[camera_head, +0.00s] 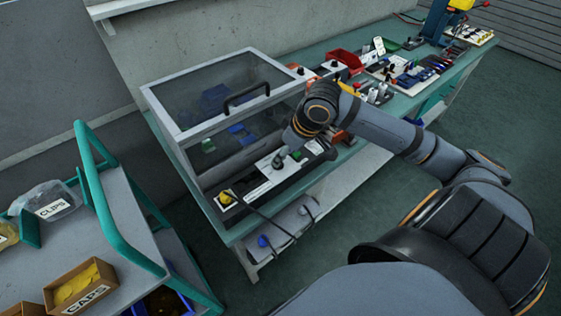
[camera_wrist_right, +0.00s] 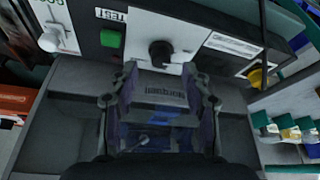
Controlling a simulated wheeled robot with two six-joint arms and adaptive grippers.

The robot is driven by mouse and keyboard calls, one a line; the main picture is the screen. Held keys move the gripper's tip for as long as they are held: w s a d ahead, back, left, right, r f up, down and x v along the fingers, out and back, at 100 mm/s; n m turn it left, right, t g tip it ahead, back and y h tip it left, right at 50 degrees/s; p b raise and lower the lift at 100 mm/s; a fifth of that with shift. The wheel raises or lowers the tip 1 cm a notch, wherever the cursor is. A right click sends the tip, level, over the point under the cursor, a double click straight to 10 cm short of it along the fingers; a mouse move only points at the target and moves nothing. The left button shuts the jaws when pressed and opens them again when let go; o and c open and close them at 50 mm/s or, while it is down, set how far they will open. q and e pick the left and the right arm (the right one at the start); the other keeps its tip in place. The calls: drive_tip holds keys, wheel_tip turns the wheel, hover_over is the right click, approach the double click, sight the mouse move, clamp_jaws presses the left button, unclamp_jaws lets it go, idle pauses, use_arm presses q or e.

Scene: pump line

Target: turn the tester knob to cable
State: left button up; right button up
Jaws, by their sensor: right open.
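The tester panel shows in the right wrist view with a black round knob (camera_wrist_right: 160,52) on a white plate (camera_wrist_right: 143,27). The knob stands just beyond my right gripper (camera_wrist_right: 160,80), whose two fingers are open and apart, one toward each side of it; I cannot tell whether they touch it. A green button (camera_wrist_right: 110,38) and a "TEST" label (camera_wrist_right: 110,14) are left of the knob. In the head view my right gripper (camera_head: 289,138) is over the tester panel (camera_head: 255,190) at the bench front. The knob's pointer setting is not readable. My left gripper is not in view.
A clear-walled case with a black handle (camera_head: 246,96) stands behind the panel. A yellow knob (camera_head: 225,197) is at the panel's left end. A trolley with a green rail (camera_head: 117,208) holds a caps box (camera_head: 82,287) at left. Small parts and a red bin (camera_head: 343,60) crowd the far bench.

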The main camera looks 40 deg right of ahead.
drive_tip(key=shift+b+x, duration=0.45)
drive_tip(key=shift+x, duration=1.4)
drive_tip(key=shift+a, duration=0.1)
clamp_jaws()
